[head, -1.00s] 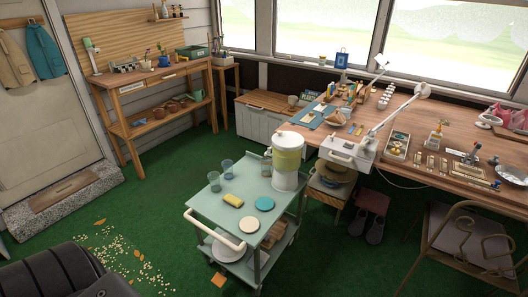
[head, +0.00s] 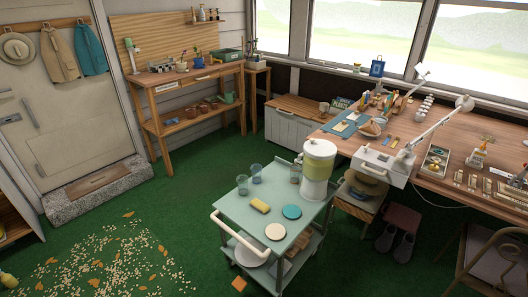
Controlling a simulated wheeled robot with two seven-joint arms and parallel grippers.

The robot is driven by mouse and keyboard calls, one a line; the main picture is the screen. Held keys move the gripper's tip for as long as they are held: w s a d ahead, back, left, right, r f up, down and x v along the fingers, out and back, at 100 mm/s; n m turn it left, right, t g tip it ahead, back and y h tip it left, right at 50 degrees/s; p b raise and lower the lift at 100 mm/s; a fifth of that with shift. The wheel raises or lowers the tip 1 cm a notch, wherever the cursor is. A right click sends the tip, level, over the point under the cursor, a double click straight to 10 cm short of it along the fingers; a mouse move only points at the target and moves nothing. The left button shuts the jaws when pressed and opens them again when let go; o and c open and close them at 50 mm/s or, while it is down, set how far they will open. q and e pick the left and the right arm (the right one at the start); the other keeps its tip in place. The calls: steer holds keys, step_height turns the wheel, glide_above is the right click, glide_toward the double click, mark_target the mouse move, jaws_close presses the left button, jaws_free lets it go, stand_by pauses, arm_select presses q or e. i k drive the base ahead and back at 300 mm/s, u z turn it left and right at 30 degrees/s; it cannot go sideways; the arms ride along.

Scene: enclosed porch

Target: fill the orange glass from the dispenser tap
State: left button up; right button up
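The drink dispenser (head: 318,163) stands at the back right corner of a pale green cart (head: 238,212). It has a white base and lid and a clear tank with yellow-green liquid. I cannot make out its tap. Three bluish-grey glasses stand on the cart: one at the left (head: 242,184), one behind it (head: 256,173), and one beside the dispenser (head: 295,174). None of them looks orange, and I see no orange glass elsewhere. Neither of my grippers is in view.
The cart top also holds a yellow sponge (head: 260,206), a teal disc (head: 291,212) and a cream disc (head: 275,232). A cluttered wooden desk (head: 430,166) stands to the right. Scattered bits and leaves (head: 112,262) lie on the green floor, which is otherwise open left of the cart.

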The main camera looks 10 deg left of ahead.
mark_target(316, 173)
steer(key=i, duration=0.5)
steer(key=z, duration=3.75)
steer(key=k, duration=1.3)
